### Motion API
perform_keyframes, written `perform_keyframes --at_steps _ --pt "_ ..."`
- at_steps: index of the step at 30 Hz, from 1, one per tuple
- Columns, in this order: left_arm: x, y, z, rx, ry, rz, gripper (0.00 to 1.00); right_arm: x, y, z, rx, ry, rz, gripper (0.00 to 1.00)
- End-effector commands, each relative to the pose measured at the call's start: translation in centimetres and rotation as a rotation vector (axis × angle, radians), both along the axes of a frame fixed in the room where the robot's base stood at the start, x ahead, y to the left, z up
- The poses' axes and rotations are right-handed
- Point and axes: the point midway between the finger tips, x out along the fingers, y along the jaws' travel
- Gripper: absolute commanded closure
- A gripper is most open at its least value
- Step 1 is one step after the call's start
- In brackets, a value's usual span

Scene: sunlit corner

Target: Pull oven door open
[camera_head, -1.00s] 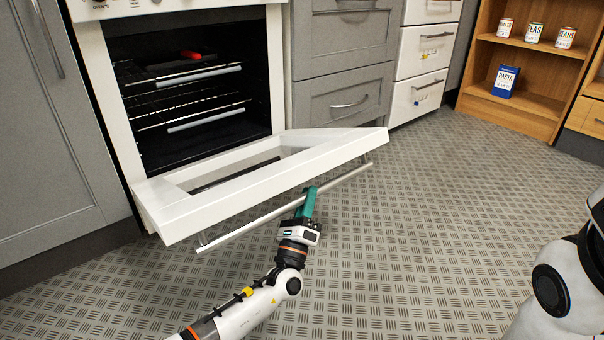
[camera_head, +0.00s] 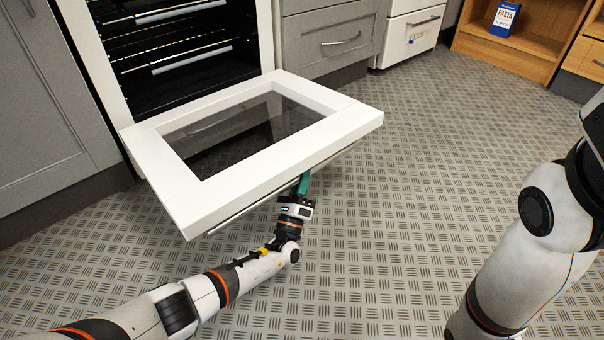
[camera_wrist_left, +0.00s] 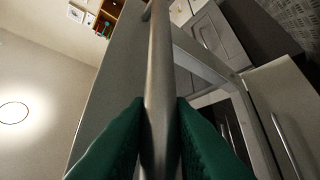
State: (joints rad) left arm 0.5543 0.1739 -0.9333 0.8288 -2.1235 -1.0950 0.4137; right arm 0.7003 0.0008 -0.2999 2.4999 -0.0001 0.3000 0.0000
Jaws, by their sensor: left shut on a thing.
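The oven door (camera_head: 344,123) is white with a dark glass window. In the head view it is folded down and out, close to level. The oven cavity (camera_head: 165,45) behind it is open. A metal bar handle (camera_head: 262,196) runs along the door's outer edge, partly hidden below it. My left gripper (camera_head: 304,184) has green fingers and reaches the handle from below. In the left wrist view, the two green fingers close on both sides of the handle (camera_wrist_left: 160,85). My right arm shows at the right of the head view, but its gripper is out of view.
Wire racks (camera_head: 175,50) sit inside the oven. Grey drawers (camera_head: 335,38) and a grey cabinet (camera_head: 50,110) flank it. A wooden shelf (camera_head: 530,50) with a blue pasta box (camera_head: 504,19) stands at the back right. The patterned floor (camera_head: 420,140) is clear.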

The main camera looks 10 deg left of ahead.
Motion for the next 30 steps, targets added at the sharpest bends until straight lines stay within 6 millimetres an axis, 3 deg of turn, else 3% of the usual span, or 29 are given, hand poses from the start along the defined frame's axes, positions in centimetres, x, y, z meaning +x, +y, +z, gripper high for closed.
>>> perform_keyframes --at_steps 7,8,12,22,30 --pt "0.4 0.7 0.2 -0.004 0.000 0.013 1.00 0.0 0.0 0.0 0.000 0.000 0.000 0.64" --pt "0.4 0.7 0.2 -0.004 0.000 0.013 0.79 0.0 0.0 0.0 0.000 0.000 0.000 0.64" --pt "0.3 0.6 0.2 -0.002 0.000 0.011 0.59 0.0 0.0 0.0 0.000 0.001 0.000 0.64" --pt "-0.2 0.3 -0.1 -0.001 0.001 0.005 0.59 0.0 0.0 0.2 0.000 0.001 0.000 0.64" --pt "-3.7 0.8 -2.3 0.002 0.003 0.007 0.59 0.0 0.0 1.7 0.000 0.001 0.001 0.64"
